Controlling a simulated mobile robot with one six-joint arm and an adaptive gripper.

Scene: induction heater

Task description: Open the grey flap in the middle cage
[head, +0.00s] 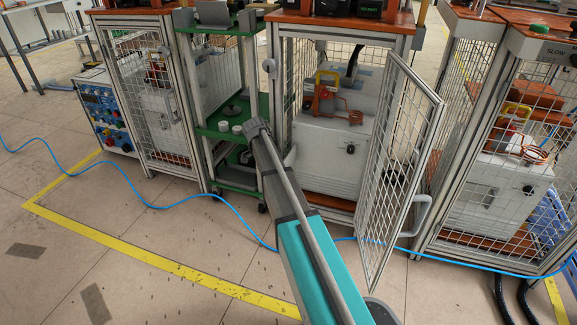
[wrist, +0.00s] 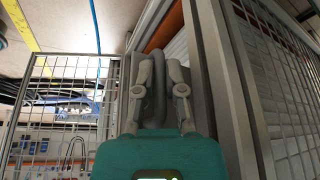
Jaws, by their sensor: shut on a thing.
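The middle cage (head: 338,28) has a grey-framed mesh flap (head: 403,150) standing open to the right, with a grey handle (head: 420,215) low on its outer edge. My gripper (head: 256,127) is at the left front post of this cage. In the wrist view my gripper (wrist: 158,88) is shut on a grey curved handle (wrist: 155,108) beside a grey frame post (wrist: 207,85). What this handle is fixed to is partly hidden by the fingers. A mesh panel (wrist: 65,105) shows left of the fingers.
Inside the middle cage is a white heater unit (head: 330,160) with a copper coil (head: 350,116). A green shelf cart (head: 215,130) stands left of it. Another cage (head: 495,180) stands at the right. A blue cable (head: 150,205) crosses the open floor in front.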

